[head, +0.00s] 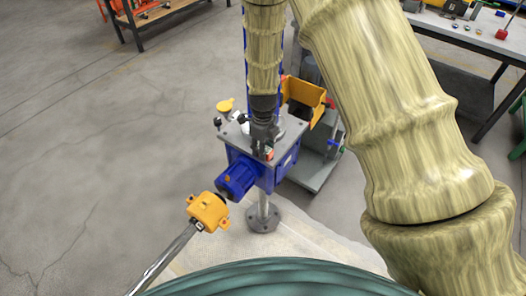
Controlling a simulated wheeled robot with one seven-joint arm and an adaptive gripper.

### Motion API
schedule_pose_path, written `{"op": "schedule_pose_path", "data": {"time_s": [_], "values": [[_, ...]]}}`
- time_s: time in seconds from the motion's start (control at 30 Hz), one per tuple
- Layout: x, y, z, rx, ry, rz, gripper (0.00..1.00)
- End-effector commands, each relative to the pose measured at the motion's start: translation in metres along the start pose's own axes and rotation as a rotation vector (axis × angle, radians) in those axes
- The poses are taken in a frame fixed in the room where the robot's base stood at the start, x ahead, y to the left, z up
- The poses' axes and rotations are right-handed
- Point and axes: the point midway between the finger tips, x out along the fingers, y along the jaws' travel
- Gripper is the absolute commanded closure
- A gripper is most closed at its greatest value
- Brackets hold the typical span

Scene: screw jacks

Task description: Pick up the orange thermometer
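My gripper (264,143) points down over the grey top plate of a blue screw jack (270,172). It is dark and small in the head view, and its fingers blend with the parts around them. I cannot tell whether they are open or shut. A small orange-red and green thing (268,154) shows right at the fingertips. It may be the orange thermometer, but it is too small to be sure. I cannot tell whether the fingers touch it. My arm covers part of the view behind the jack.
A blue motor (237,179) sticks out from the jack, with an orange-yellow housing (208,210) and a metal shaft (165,258) beyond it. A yellow cap (225,105) and an orange-yellow bracket (304,97) stand near the plate. A workbench (470,38) is at upper right. The left floor is clear.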

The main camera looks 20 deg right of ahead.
Motion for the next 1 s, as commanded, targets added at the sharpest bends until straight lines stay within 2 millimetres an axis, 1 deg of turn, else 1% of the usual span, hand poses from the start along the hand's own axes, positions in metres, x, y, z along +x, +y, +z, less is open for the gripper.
{"op": "schedule_pose_path", "data": {"time_s": [0.03,0.1,0.33,0.47,0.67,0.8,0.83,1.0], "values": [[0.000,0.000,0.000,0.000,0.000,0.000,0.92],[0.000,0.000,0.000,0.000,0.000,0.000,1.00],[-0.001,0.000,0.000,0.000,0.000,0.000,1.00],[-0.004,0.000,0.000,0.000,0.000,-0.001,1.00],[-0.019,-0.001,0.001,-0.001,-0.001,-0.003,1.00],[-0.034,-0.001,0.000,0.000,-0.001,-0.003,1.00],[-0.035,0.002,-0.002,0.000,0.000,-0.001,1.00],[-0.037,0.030,-0.022,0.000,0.000,0.000,1.00]]}}
